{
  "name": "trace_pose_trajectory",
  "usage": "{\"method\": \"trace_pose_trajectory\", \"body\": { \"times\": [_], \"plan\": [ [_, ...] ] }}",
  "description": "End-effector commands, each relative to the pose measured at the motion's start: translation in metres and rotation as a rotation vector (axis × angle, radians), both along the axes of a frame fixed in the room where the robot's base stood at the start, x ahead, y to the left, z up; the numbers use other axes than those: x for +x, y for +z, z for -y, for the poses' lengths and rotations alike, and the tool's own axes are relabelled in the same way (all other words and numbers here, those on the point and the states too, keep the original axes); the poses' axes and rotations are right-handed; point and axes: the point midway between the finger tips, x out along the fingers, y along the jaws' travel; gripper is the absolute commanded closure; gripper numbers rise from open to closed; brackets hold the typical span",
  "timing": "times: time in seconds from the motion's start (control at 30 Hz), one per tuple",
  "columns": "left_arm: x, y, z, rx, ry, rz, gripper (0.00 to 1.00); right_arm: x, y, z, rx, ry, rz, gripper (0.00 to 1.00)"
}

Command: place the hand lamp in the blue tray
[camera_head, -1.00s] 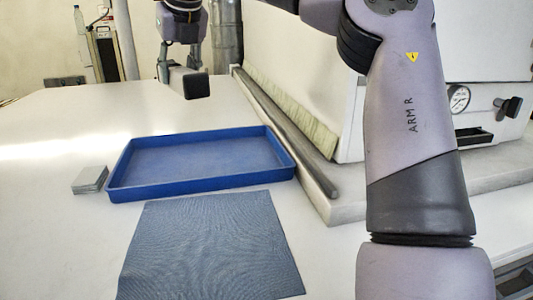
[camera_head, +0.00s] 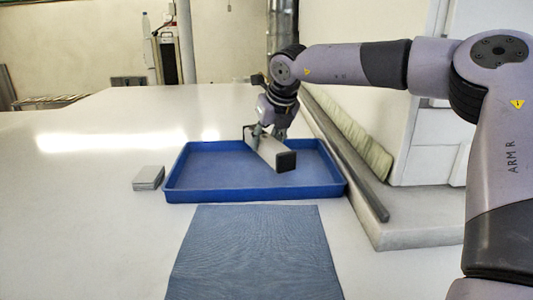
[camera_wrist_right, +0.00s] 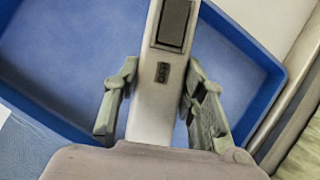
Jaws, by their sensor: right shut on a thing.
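The hand lamp (camera_head: 265,148) is a pale grey bar with a black end cap, slanting down toward the near right over the blue tray (camera_head: 215,195). My right gripper (camera_head: 268,130) is shut on it from above. In the right wrist view the lamp (camera_wrist_right: 155,105) runs between the two fingers of the right gripper (camera_wrist_right: 160,100), with a dark panel and small buttons on its upper face. The blue tray (camera_wrist_right: 245,45) lies below it there. I cannot tell whether the lamp touches the tray floor. My left gripper is not in view.
A blue-grey cloth mat (camera_head: 255,255) lies in front of the tray. A small grey stack (camera_head: 149,178) stands at its left. A dark rail (camera_head: 345,155) and white machine (camera_head: 425,140) bound the right side. The table's left part is clear.

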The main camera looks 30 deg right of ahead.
Motion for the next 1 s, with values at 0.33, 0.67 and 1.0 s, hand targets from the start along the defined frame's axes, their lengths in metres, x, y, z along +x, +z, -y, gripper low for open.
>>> {"method": "trace_pose_trajectory", "body": {
  "times": [0.33, 0.67, 1.0],
  "plan": [
    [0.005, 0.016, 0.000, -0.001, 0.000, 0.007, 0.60, 0.000, -0.038, -0.001, 0.001, 0.000, 0.000, 1.00],
    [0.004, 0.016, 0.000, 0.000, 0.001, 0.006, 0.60, 0.000, -0.047, -0.001, 0.000, 0.000, 0.003, 1.00],
    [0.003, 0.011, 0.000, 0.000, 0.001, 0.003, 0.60, 0.000, -0.051, 0.000, 0.000, 0.000, 0.000, 0.53]
  ]
}}
